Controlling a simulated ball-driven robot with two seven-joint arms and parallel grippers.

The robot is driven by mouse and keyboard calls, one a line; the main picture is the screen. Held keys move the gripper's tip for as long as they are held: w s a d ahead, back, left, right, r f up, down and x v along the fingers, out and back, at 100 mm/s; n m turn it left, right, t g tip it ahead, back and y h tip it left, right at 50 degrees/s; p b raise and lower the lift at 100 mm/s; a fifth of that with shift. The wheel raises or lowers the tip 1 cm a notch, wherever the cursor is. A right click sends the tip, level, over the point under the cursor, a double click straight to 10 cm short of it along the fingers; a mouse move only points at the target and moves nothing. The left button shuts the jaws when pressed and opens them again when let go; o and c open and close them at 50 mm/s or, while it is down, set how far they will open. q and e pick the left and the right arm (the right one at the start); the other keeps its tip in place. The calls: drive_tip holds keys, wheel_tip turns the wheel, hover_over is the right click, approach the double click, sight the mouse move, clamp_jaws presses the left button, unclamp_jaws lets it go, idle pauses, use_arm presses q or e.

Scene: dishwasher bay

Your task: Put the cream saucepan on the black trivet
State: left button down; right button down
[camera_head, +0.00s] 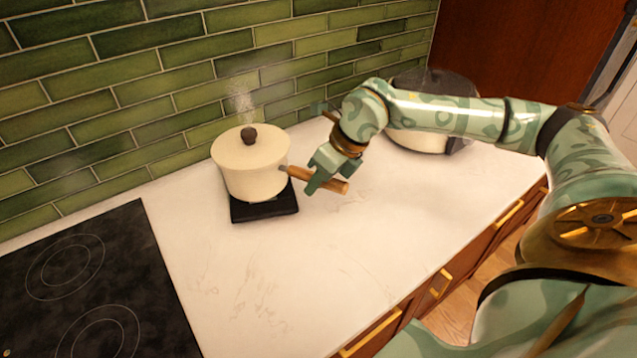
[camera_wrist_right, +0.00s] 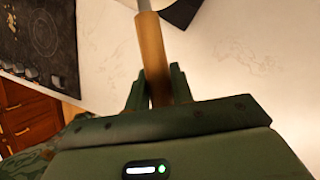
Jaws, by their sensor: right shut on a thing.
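The cream saucepan (camera_head: 252,168) has its lid on, with a dark knob and steam above it. It is upright, over the back part of the square black trivet (camera_head: 265,208). Whether its base touches the trivet or is slightly above it, I cannot tell. My right gripper (camera_head: 315,178) is shut on the saucepan's wooden handle, on the right side of the pan. In the right wrist view the handle (camera_wrist_right: 152,50) runs between the two fingers (camera_wrist_right: 160,85). A dark corner of the trivet (camera_wrist_right: 182,12) shows at the top there. My left gripper is not in view.
A black cooktop (camera_head: 85,285) lies at the left of the white counter (camera_head: 300,270). A cream and black appliance (camera_head: 420,138) stands at the back right, behind my right arm. The green tiled wall (camera_head: 170,85) is close behind the saucepan. The counter's front middle is clear.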

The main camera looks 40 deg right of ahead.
wheel_tip(320, 180, down, 6)
drive_tip(key=w+d, duration=0.1)
drive_tip(key=w, duration=0.1)
drive_tip(key=shift+w+d, duration=0.25)
drive_tip(key=shift+d, duration=0.1)
drive_tip(key=c, duration=1.2)
unclamp_jaws()
drive_tip(key=shift+s+f, duration=0.15)
drive_tip(key=shift+f, duration=0.05)
drive_tip(key=shift+r, duration=0.1)
drive_tip(key=v, duration=1.1)
drive_tip(key=shift+r, duration=0.35)
drive_tip(key=shift+s+d, duration=0.15)
